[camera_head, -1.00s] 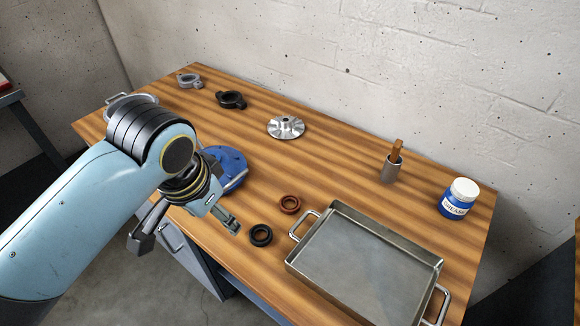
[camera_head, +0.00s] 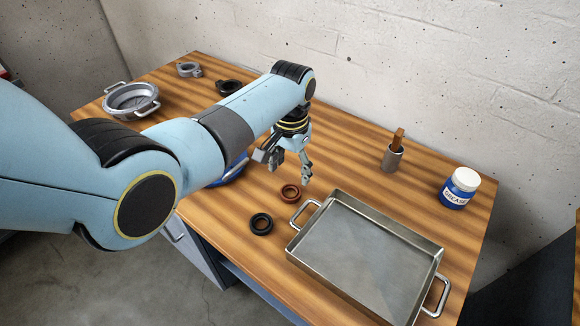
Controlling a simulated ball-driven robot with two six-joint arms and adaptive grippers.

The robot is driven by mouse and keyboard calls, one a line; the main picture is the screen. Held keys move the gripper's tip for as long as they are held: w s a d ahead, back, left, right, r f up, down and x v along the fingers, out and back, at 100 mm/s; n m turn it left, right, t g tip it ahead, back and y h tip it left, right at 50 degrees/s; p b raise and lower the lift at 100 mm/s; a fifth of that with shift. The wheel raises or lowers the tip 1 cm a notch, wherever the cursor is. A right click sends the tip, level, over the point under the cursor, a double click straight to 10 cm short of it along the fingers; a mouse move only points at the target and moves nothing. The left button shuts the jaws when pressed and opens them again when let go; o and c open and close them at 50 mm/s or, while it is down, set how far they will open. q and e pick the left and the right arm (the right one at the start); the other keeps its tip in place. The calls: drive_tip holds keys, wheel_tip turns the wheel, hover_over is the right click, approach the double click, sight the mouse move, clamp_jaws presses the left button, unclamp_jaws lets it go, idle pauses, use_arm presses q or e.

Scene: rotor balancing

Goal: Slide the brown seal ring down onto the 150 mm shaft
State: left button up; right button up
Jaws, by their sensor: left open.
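The brown seal ring (camera_head: 291,192) lies flat on the wooden table, just left of the tray's handle. My left gripper (camera_head: 290,173) is open and empty, pointing down above and slightly behind the brown ring. A black ring (camera_head: 261,224) lies in front and to the left of it. A blue round part (camera_head: 235,172) is mostly hidden behind my left arm. I cannot make out the 150 mm shaft. My right gripper is not in view.
A metal tray (camera_head: 322,279) fills the front right of the wooden table (camera_head: 345,147). A grease jar (camera_head: 459,188) and a cup with a brush (camera_head: 392,158) stand behind it. A grey bowl (camera_head: 130,98), grey clamp (camera_head: 189,69) and black clamp (camera_head: 229,87) lie at the back left.

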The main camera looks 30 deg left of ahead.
sight(291, 195)
use_arm(q)
wheel_tip(291, 195, down, 6)
drive_tip(key=b, duration=0.5)
drive_tip(key=shift+f+b, duration=0.25)
drive_tip(key=shift+b, duration=0.05)
drive_tip(key=shift+f+b, duration=0.35)
drive_tip(key=shift+f, duration=0.3)
drive_tip(key=c, duration=0.9)
wheel_tip(291, 195, up, 6)
drive_tip(key=p, duration=0.7)
drive_tip(key=shift+r, duration=0.15)
drive_tip(key=shift+s, duration=0.1)
